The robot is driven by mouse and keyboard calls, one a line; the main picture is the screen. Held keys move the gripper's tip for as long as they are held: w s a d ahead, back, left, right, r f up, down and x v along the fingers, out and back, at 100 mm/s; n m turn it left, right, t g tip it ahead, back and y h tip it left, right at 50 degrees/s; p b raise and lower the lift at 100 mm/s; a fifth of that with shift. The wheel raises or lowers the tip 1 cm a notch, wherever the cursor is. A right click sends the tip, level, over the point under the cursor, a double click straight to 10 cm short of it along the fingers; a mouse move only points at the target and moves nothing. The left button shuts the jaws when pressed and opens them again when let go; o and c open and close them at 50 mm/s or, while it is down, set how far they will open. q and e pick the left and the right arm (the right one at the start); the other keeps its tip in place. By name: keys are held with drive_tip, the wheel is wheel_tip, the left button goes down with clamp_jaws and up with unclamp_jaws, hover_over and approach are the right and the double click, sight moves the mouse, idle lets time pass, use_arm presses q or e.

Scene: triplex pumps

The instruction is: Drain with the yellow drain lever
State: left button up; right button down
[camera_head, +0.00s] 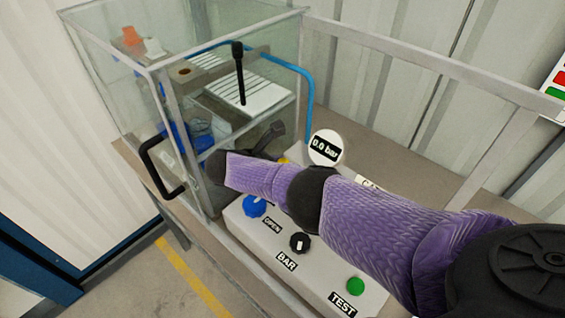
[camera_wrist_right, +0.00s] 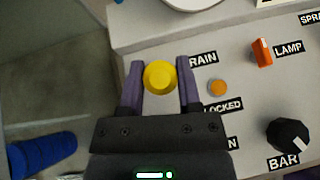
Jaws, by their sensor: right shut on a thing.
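The yellow drain lever (camera_wrist_right: 160,76) shows its round yellow end in the right wrist view, beside a label partly covered so that it reads "RAIN". My right gripper (camera_wrist_right: 160,86) has one finger on each side of the lever and is shut on it. In the head view my purple right arm reaches in from the right over the panel, and only a small yellow patch of the lever (camera_head: 283,160) shows behind it. The lever's lower part is hidden. My left gripper is in neither view.
The panel carries a blue knob (camera_head: 255,206), a black BAR knob (camera_head: 300,242), a green TEST button (camera_head: 355,286) and an orange LAMP switch (camera_wrist_right: 262,52). A round gauge (camera_head: 326,147) reads 0.0 bar. A glass enclosure (camera_head: 110,75) with a black handle (camera_head: 152,168) stands left.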

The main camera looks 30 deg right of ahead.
drive_tip(key=c, duration=0.6)
unclamp_jaws()
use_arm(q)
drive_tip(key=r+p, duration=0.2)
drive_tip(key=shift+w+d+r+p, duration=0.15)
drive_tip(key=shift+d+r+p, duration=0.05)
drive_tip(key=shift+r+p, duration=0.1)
use_arm(e)
drive_tip(key=v, duration=1)
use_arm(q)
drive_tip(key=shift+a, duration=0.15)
